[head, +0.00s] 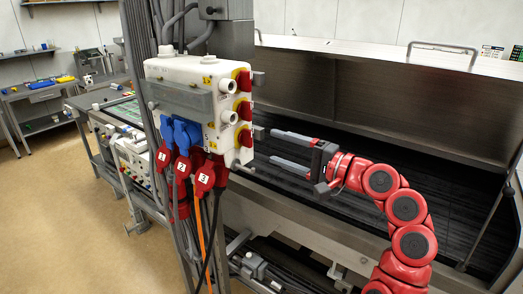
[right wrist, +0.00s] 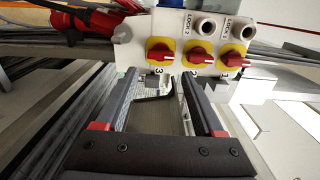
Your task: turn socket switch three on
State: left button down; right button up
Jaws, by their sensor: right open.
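The white socket box (head: 190,72) has three red rotary switches on yellow plates on its right side. Switch three (head: 244,138) is the lowest in the head view. In the right wrist view switch three (right wrist: 160,54) is the leftmost, above a printed 3, and its red handle lies roughly crosswise. Switch two (right wrist: 197,56) and switch one (right wrist: 232,59) look turned much the same. My right gripper (head: 273,146) is open and empty, its fingers pointing at the box near switch three, apparently apart from it. It also shows in the right wrist view (right wrist: 159,75). My left gripper is out of view.
Red plugs numbered 1, 2 and 3 (head: 204,178) hang under the box with cables. White socket stubs (head: 228,117) stick out beside the switches. A grey post (head: 140,70) carries the box. The steel hood basin (head: 370,80) lies behind my right arm.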

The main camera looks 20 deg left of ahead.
jog(key=b+v, duration=0.2)
jog(key=v, duration=0.8)
